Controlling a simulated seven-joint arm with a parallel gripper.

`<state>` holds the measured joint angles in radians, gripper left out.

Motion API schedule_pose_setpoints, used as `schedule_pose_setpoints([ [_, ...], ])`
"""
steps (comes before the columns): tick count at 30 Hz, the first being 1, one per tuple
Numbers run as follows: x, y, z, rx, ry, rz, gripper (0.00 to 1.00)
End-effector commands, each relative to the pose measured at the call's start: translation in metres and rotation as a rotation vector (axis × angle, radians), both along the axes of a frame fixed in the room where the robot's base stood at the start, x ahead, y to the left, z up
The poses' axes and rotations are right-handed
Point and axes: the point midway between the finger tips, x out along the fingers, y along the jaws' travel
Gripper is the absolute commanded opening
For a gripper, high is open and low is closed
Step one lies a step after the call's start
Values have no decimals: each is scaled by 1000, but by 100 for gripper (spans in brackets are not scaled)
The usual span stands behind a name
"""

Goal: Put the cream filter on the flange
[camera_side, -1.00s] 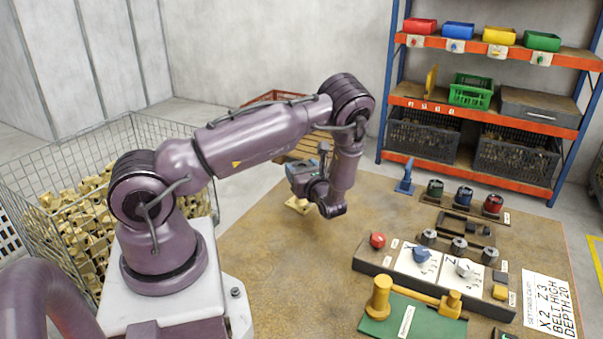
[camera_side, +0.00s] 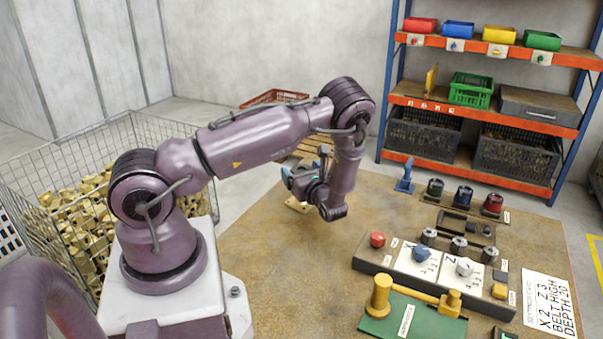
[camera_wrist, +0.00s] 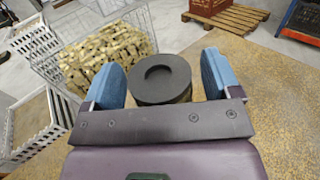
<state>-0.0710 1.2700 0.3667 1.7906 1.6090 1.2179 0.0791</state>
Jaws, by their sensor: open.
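My gripper (camera_side: 303,177) is low over the left part of the brown table, with its blue fingers spread. In the wrist view the gripper (camera_wrist: 163,80) is open. A dark round piece with a recessed top (camera_wrist: 160,76) shows between the two fingers, with a gap on each side. Its lower part is hidden behind the gripper's body. A small cream-coloured piece (camera_side: 297,206) shows on the table just under the gripper in the side view, mostly covered by it. I cannot tell whether it is the cream filter. I cannot clearly make out the flange.
A control panel (camera_side: 375,262) with knobs and a green mat (camera_side: 375,325) with a yellow tool are at front right. A wire cage of brass parts (camera_side: 60,240) is at left. Bare table lies between gripper and panel.

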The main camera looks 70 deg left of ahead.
Motion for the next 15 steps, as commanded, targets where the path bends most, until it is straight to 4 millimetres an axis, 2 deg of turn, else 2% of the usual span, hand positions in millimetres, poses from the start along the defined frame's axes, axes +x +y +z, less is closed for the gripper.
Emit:
schedule_pose_setpoints([
  [9,9,-66,-1,-3,3,-8,83],
  [15,12,-100,-1,-3,2,-5,83],
])
